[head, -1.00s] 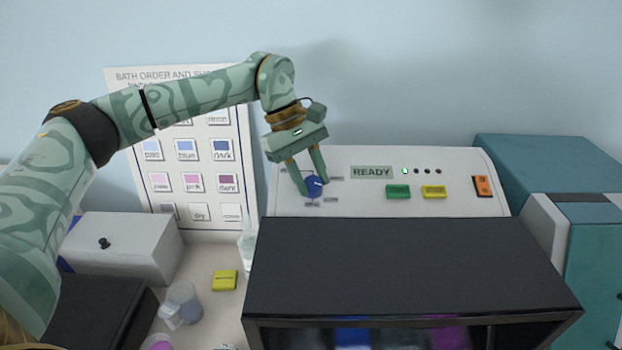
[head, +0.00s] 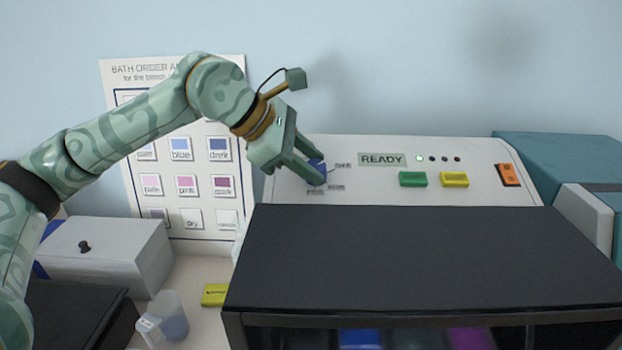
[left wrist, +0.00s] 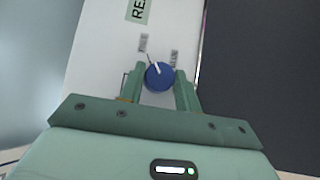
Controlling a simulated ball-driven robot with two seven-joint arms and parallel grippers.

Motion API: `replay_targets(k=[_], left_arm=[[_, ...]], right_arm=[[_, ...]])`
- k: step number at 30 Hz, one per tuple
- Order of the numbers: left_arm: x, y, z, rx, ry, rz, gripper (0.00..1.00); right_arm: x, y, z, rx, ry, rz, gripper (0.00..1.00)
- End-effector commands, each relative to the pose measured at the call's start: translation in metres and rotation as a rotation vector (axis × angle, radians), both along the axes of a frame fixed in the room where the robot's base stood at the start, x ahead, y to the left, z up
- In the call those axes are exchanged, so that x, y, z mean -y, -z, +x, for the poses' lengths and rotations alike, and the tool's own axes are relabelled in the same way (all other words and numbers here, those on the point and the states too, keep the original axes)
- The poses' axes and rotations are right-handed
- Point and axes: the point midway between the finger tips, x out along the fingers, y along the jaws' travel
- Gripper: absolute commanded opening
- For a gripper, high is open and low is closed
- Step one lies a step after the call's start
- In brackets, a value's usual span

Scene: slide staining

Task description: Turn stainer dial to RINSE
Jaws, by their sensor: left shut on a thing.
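The blue stainer dial (head: 318,172) sits on the sloped white panel (head: 390,190) of the stainer, left of the READY display. It also shows in the left wrist view (left wrist: 160,76), with a white pointer line toward its upper left there. My left gripper (head: 316,172) is shut on the dial, one finger on each side (left wrist: 160,82). Small labels (left wrist: 143,43) surround the dial; their words are too small to read. The fingers hide part of the dial and the labels on its left in the head view. My right gripper is not in view.
A green button (head: 412,179), a yellow button (head: 454,179) and an orange switch (head: 508,175) are on the panel. The black stainer hood (head: 420,250) lies in front. A bath-order chart (head: 240,125) stands behind my arm. A grey box (head: 105,255) and a cup (head: 172,318) stand at left.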

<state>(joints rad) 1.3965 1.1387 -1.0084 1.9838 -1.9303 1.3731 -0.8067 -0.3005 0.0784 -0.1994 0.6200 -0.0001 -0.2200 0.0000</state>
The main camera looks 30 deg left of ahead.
Motion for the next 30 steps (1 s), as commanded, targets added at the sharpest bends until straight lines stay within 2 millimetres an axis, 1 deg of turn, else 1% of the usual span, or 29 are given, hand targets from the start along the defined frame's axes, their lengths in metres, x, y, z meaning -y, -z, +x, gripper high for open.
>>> replay_targets(k=[1, 3, 9, 15, 21, 30], left_arm=[[0.000, 0.007, 0.000, 0.008, -0.037, -0.013, 0.10], [0.001, 0.007, -0.001, 0.019, -0.098, -0.035, 0.10], [0.002, 0.007, -0.002, 0.048, -0.275, -0.098, 0.10], [0.004, 0.007, -0.003, 0.078, -0.452, -0.162, 0.10], [0.005, 0.006, -0.005, 0.106, -0.619, -0.224, 0.10], [0.007, 0.005, -0.006, 0.137, -0.814, -0.294, 0.10]], right_arm=[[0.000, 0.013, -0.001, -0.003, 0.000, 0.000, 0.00], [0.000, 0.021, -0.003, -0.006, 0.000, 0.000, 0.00], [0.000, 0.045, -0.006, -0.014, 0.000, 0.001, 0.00], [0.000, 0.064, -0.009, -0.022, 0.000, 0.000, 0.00], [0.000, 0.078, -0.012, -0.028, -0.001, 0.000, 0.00], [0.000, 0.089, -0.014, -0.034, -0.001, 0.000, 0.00]])
